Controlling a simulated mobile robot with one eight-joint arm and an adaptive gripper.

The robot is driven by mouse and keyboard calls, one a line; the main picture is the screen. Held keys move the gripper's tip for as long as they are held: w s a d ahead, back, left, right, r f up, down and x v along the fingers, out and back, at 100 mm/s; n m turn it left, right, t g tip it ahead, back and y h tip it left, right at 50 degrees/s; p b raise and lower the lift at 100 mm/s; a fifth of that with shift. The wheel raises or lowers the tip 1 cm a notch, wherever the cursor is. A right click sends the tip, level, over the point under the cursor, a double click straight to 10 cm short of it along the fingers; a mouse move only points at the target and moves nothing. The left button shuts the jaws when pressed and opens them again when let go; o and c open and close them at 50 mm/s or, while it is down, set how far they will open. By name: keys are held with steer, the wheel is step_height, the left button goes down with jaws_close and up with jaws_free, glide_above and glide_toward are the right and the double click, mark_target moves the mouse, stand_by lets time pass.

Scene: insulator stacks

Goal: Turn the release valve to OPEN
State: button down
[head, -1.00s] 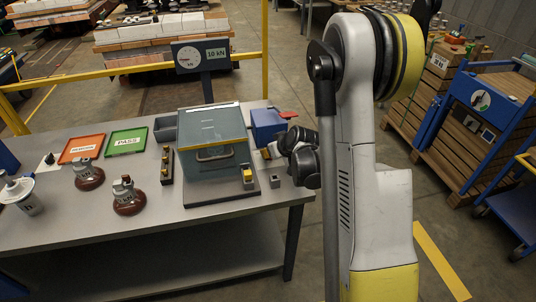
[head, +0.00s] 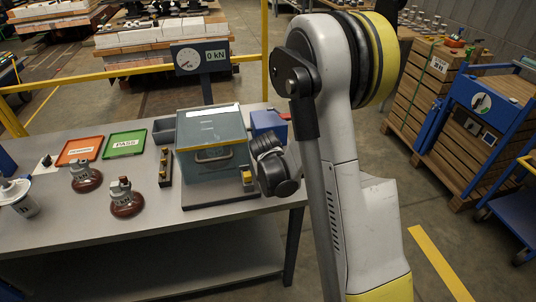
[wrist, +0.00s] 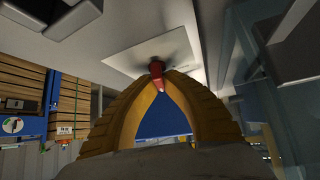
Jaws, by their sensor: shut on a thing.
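The release valve's red handle (wrist: 157,68) is between the tips of my gripper (wrist: 159,76) in the wrist view. The yellow fingers are shut on it. In the head view, a small part of the red handle (head: 284,116) shows beside the blue pump unit (head: 268,123), right of the glass-sided test box. My dark wrist covers the lower part of the unit, and my fingertips are hidden there. I cannot read any valve marking. The display (head: 216,55) reads 0 kN, beside a round dial (head: 187,60).
The test box (head: 213,135) stands close left of my wrist. Brown insulators (head: 126,198), a green PASS tray (head: 125,144) and an orange tray (head: 80,150) are on the grey table (head: 190,235). The floor right of the table is open up to the blue cart (head: 490,115).

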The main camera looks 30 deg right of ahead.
stand_by(0.3)
steer(key=c, duration=1.5)
jaws_free()
steer(key=v, duration=1.2)
steer(key=shift+a, duration=0.1)
